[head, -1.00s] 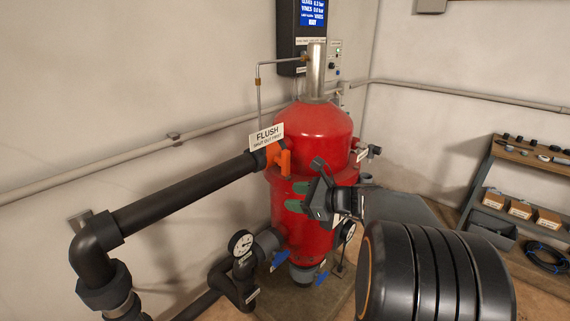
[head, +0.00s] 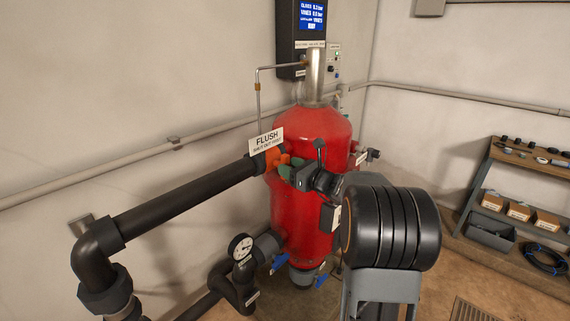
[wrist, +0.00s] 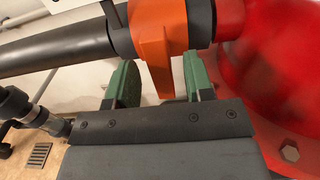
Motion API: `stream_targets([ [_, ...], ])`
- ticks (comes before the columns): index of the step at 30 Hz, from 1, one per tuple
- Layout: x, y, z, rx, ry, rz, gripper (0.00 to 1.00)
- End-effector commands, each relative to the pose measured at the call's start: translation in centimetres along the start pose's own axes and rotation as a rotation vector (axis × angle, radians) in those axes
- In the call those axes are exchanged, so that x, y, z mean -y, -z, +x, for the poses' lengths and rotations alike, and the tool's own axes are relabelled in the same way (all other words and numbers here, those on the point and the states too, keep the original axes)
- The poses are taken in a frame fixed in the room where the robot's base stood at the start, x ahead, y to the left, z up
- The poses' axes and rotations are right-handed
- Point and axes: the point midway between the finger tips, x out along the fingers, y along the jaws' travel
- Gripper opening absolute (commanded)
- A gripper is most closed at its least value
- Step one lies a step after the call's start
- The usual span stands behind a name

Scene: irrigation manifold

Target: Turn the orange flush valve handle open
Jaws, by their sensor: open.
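The orange flush valve handle (head: 272,157) sits on the dark pipe where it meets the red tank, just below the FLUSH sign. It also shows in the wrist view (wrist: 160,45), its tapered lever pointing down toward my gripper. My gripper (head: 287,168) is at the handle in the head view and partly hides it. In the wrist view my gripper (wrist: 159,80) is open, with one green pad on each side of the lever's lower end. Gaps show on both sides of the lever, and the jaws are not closed on it.
The red tank (head: 312,135) stands close on the right of the handle. The black pipe (head: 185,195) runs left. A FLUSH sign (head: 266,141) hangs just above. A gauge (head: 241,247) and blue-handled valves (head: 279,262) are lower. A shelf (head: 520,157) stands far right.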

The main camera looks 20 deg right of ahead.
Motion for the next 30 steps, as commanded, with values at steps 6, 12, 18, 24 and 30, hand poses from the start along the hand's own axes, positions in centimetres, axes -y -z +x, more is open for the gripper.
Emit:
stream_targets([
  [6,0.0,0.0,1.8,0.0,-0.001,0.0,0.48],
  [12,0.0,0.0,2.3,0.0,0.001,-0.001,0.48],
  [18,0.0,0.0,2.2,0.0,0.001,0.0,0.48],
  [24,0.0,0.0,2.2,0.0,0.0,0.0,0.29],
  [30,0.0,0.0,2.2,0.0,0.0,0.0,0.1],
])
